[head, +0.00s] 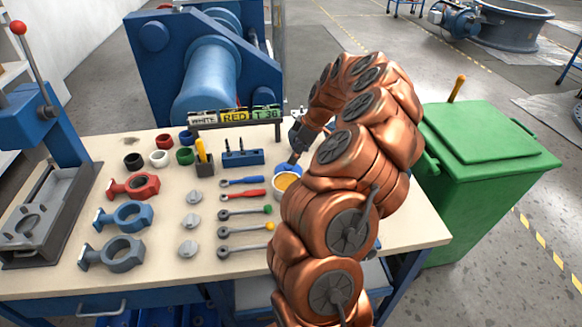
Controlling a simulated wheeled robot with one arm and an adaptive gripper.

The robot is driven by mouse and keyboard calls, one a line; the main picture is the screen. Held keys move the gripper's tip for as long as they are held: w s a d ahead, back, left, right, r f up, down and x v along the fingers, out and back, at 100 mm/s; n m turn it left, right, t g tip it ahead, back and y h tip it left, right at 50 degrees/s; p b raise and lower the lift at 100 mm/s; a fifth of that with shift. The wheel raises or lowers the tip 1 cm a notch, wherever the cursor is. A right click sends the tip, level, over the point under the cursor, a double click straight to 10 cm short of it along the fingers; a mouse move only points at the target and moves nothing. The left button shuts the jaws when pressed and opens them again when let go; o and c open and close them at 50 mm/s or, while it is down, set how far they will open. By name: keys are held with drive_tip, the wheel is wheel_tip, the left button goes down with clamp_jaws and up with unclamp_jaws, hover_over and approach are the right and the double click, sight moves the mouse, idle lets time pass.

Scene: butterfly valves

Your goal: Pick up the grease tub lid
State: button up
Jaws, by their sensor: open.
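The grease tub (285,183) is a small white tub with yellow grease showing inside, near the middle right of the workbench. A blue disc, apparently the grease tub lid (283,169), shows right behind the tub; I cannot tell whether it touches the rim. My gripper (293,159) is open and points down just above the blue lid. Its fingers are small and partly cover the lid. My copper arm hides the bench to the right of the tub.
Wrenches, one with a red handle (242,195), and grey discs lie left of the tub. Valve bodies (133,186) and coloured rings lie farther left. A sign rack (235,119) stands behind. A green bin (485,160) stands right of the bench.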

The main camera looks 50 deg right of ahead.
sight(289, 166)
drive_tip(key=shift+d+p+x, duration=0.2)
drive_tip(key=shift+p+x, duration=0.35)
drive_tip(key=shift+x, duration=1.05)
drive_tip(key=shift+d+p+x, duration=0.2)
drive_tip(key=shift+p+x, duration=0.35)
drive_tip(key=shift+x, duration=1.1)
drive_tip(key=shift+c, duration=0.4)
drive_tip(key=c, duration=0.9)
drive_tip(key=shift+o, duration=0.2)
drive_tip(key=shift+r, duration=0.1)
